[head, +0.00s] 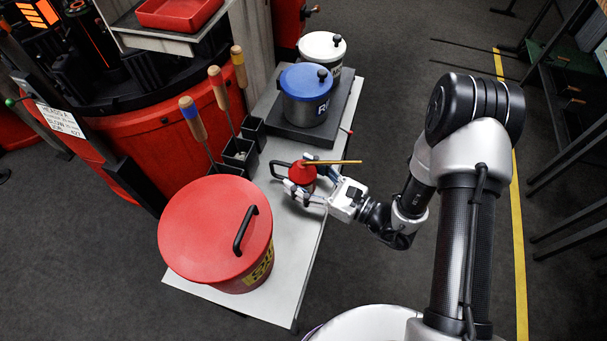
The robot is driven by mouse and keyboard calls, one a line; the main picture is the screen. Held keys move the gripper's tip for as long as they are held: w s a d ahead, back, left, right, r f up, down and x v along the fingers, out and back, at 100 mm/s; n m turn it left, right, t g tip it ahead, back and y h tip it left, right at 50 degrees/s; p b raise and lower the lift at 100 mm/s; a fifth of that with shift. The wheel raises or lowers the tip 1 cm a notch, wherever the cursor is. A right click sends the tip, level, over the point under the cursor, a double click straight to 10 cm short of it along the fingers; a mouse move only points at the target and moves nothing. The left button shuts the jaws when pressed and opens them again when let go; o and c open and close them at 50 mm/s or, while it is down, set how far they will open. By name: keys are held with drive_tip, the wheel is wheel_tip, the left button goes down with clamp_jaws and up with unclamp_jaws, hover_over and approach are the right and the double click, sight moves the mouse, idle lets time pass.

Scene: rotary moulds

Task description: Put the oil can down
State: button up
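A small red oil can (301,172) with a long brass-coloured spout and a dark handle is at the right edge of the pale grey table (292,262), between the large red bin and the blue-lidded pot. My gripper (306,188) reaches in from the right, with its fingers around the can's body. The can looks upright, its spout pointing right. I cannot tell whether its base touches the table top, because the fingers hide the lower part.
A large red lidded bin (214,232) stands at the front left of the table. A blue-lidded pot (305,97) and a white-lidded pot (323,47) stand behind. Wooden-handled tools (219,88) rise from black holders (240,152). Bare table lies right of the red bin.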

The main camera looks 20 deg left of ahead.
drive_tip(key=shift+o, duration=1.2)
drive_tip(key=shift+r, duration=0.1)
drive_tip(key=shift+d+r, duration=0.15)
drive_tip(key=s+d+p, duration=0.1)
drive_tip(key=d+p, duration=0.1)
drive_tip(key=d, duration=0.9)
drive_tip(key=shift+s+d, duration=0.3)
drive_tip(key=shift+s, duration=0.1)
